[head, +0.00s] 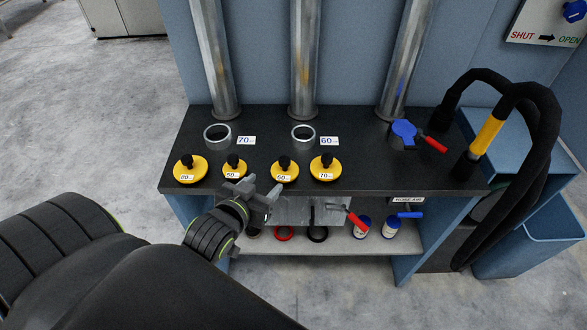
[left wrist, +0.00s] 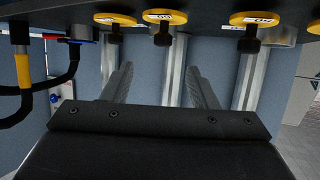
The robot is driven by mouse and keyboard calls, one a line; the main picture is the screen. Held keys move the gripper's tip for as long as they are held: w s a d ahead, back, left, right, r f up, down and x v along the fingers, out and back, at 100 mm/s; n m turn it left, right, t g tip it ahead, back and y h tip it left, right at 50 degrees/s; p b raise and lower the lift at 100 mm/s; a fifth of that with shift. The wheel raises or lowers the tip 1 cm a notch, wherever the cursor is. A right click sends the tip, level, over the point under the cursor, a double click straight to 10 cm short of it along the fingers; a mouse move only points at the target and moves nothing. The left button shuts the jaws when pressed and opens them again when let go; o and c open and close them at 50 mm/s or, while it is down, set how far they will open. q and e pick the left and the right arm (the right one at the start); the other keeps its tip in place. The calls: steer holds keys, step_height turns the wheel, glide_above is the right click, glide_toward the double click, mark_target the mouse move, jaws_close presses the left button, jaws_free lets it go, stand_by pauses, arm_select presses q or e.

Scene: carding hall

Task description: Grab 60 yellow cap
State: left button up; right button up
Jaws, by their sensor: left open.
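The yellow cap labelled 60 (head: 291,172) lies on the black bench top, with a black knob on it. It shows at the top of the left wrist view (left wrist: 152,17), which looks upside down. Yellow caps labelled 70 (head: 331,165) and 50 (head: 239,162) lie on either side of it, and another, apparently 80 (head: 183,165), at the far left. My left gripper (head: 263,190) is open and empty at the bench's front edge, just before the 60 and 50 caps. Its fingers also show in the left wrist view (left wrist: 158,76). My right gripper is not in view.
Behind the caps are two open pipe rings marked 70 (head: 217,143) and 60 (head: 303,144). A blue valve cap with a red handle (head: 433,144) and a hose (head: 535,100) are at the right. A lower shelf (head: 330,242) holds rings and jars.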

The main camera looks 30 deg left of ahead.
arm_select(q)
glide_toward(288, 159)
steer(key=f, duration=0.1)
steer(key=p+x, duration=0.1)
steer(key=x, duration=0.4)
steer(key=shift+w+a+f+p, duration=0.1)
steer(key=shift+a+f+p, duration=0.05)
steer(key=shift+a+p, duration=0.15)
steer(key=shift+w+f, duration=0.35)
steer(key=shift+w, duration=0.25)
steer(key=x, duration=0.1)
steer(key=p+x, duration=0.1)
steer(key=x, duration=0.2)
steer(key=shift+a+p, duration=0.25)
steer(key=shift+p, duration=0.1)
steer(key=shift+w+f, duration=0.2)
steer(key=shift+w, duration=0.25)
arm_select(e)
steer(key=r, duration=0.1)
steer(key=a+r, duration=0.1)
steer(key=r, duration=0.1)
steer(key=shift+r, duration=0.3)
arm_select(q)
steer(key=c, duration=1.1)
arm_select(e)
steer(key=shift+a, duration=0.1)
arm_select(q)
steer(key=shift+r, duration=0.1)
steer(key=shift+c, duration=0.2)
